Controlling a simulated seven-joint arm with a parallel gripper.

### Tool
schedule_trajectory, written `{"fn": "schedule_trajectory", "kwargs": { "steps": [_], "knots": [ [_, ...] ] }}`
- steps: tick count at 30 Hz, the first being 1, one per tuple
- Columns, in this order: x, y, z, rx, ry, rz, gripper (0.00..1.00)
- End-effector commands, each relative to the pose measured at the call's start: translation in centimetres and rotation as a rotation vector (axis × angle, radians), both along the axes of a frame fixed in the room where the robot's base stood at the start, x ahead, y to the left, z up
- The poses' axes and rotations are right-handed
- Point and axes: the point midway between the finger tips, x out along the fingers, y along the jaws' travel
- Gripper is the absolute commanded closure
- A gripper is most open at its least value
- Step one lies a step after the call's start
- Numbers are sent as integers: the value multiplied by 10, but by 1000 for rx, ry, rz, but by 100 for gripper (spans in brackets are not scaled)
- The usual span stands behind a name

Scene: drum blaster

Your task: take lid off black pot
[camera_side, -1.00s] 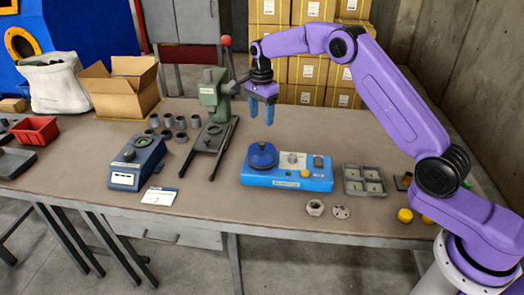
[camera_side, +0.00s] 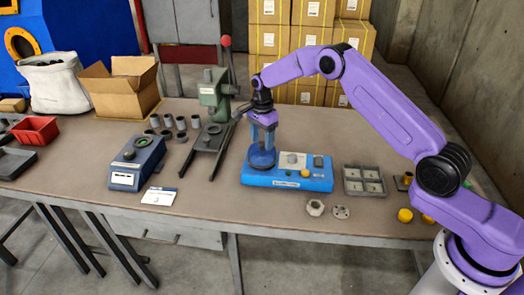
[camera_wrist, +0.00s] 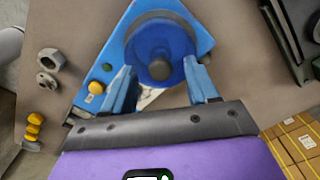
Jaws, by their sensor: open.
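I see no clearly black pot. A round dark blue drum lid (camera_side: 262,160) sits on the left end of a light blue machine (camera_side: 310,180). In the wrist view, the lid (camera_wrist: 152,42) has a dark round knob (camera_wrist: 160,69) on top, and the machine body (camera_wrist: 112,62) spreads around it. My gripper (camera_side: 263,140) is right above the lid, fingers pointing down. In the wrist view my gripper (camera_wrist: 160,78) is open, with one finger on each side of the knob. I cannot tell whether the fingers touch it. What lies under the lid is hidden.
A green press (camera_side: 213,95) stands behind and left of the machine. A dark blue device (camera_side: 137,162) is farther left. A grey divided tray (camera_side: 364,181) stands right, and a hex nut (camera_side: 315,207) lies in front. Bare tabletop (camera_side: 230,215) lies at front left.

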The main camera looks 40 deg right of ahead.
Motion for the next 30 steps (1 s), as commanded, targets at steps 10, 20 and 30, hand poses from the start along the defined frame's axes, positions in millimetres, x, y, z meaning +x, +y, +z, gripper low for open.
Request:
{"fn": "schedule_trajectory", "kwargs": {
  "steps": [10, 20, 30],
  "knots": [
    [0, 0, 1, 0, 0, 0, 100],
    [1, 0, 4, 0, -2, 0, 100],
    [-4, -1, 40, -2, -2, -2, 100]
  ]
}}
